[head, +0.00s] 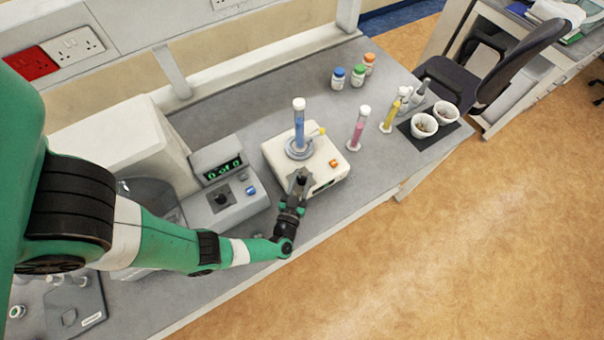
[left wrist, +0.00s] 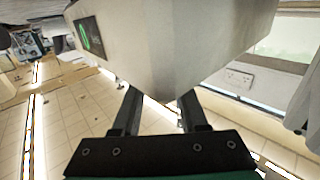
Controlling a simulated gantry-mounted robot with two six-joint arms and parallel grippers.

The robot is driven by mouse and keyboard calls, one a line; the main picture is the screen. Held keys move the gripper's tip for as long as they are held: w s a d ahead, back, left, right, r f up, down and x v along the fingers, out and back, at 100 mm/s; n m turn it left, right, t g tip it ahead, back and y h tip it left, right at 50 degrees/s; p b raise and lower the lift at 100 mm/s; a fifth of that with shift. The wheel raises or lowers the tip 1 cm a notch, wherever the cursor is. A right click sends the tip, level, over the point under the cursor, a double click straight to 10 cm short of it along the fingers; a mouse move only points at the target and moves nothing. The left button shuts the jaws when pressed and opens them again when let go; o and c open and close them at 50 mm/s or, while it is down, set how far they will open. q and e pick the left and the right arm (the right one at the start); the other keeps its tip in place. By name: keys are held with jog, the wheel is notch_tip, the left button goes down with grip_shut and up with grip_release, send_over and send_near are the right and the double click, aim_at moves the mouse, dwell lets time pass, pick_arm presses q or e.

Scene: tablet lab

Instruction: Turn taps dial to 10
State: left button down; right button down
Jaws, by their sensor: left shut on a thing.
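The cream tapping machine (head: 277,150) stands on the grey bench and holds an upright cylinder of blue contents (head: 299,128) with a white cap. My left gripper (head: 299,184) is at the machine's near face, left of a small dark display (head: 325,187). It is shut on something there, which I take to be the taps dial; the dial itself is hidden. In the left wrist view, the two dark fingers (left wrist: 158,108) reach up against the machine body (left wrist: 170,45), and a dark panel with a green figure (left wrist: 88,37) shows. My right gripper is not in view.
Pink (head: 357,132) and yellow (head: 391,116) cylinders, small bottles (head: 358,76) and white cups (head: 424,125) stand to the right. The bench's near edge is close.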

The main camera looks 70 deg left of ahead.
pick_arm(q)
jog(key=shift+s+a+m+t+h, duration=0.1)
jog(key=shift+m+t+h, duration=0.9)
jog(key=shift+t, duration=0.2)
jog(key=shift+m+t+h, duration=0.5)
jog(key=shift+h, duration=0.4)
jog(key=shift+c, duration=2.2)
grip_release()
jog(key=shift+r, duration=0.1)
